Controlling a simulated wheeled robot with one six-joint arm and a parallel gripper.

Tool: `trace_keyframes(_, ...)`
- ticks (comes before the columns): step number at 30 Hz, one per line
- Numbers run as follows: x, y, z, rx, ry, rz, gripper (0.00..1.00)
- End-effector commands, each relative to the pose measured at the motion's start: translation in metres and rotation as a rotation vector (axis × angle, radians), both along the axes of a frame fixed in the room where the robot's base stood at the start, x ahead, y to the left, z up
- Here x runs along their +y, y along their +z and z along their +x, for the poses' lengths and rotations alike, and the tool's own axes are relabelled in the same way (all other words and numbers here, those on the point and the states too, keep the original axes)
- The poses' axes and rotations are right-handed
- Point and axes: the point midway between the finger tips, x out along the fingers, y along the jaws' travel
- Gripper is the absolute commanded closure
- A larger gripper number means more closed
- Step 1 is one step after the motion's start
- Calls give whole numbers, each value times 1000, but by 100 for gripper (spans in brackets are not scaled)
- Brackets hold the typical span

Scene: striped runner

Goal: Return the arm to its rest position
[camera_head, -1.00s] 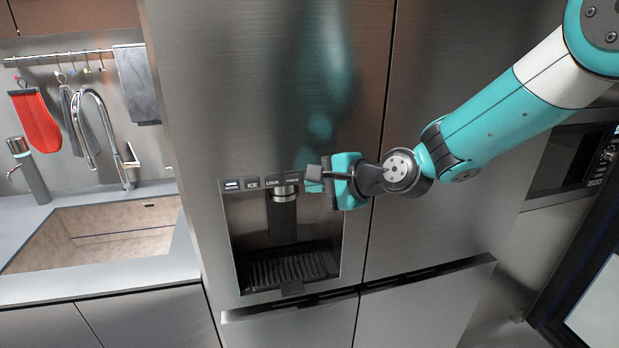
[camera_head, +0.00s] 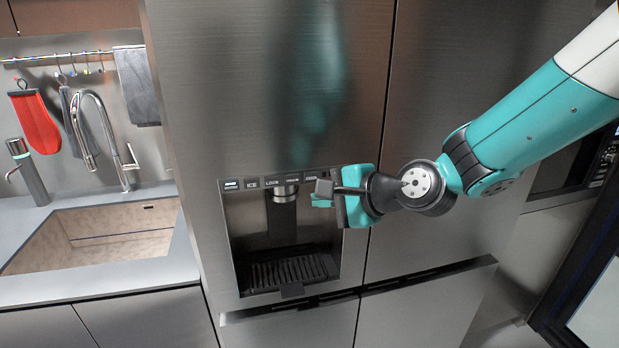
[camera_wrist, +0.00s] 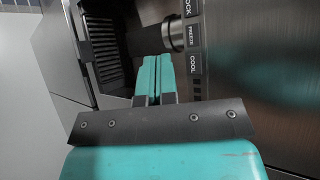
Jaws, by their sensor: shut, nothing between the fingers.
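My gripper (camera_head: 322,194) is teal and black and reaches in from the right in the head view. It is in front of the right side of the fridge's dispenser panel. In the wrist view its two teal fingers (camera_wrist: 152,75) lie together, shut and empty. They point toward the dispenser recess. I cannot tell from these views how large the gap is between the fingertips and the panel.
The steel fridge (camera_head: 240,90) fills the middle. Its dispenser has a round nozzle (camera_head: 284,193) and a drip tray (camera_head: 290,271). A sink (camera_head: 110,233) with a tall faucet (camera_head: 98,125) is at left, and a red mitt (camera_head: 36,122) hangs there.

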Motion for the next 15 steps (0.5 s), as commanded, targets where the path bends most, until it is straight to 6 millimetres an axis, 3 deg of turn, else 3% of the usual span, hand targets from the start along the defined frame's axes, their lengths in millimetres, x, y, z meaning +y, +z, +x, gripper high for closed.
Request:
trace_keyframes(10,-1,1,-4,-12,18,-22,100)
trace_keyframes(13,-8,2,-24,-64,104,-126,100)
trace_keyframes(15,-19,2,-50,-127,220,-257,100)
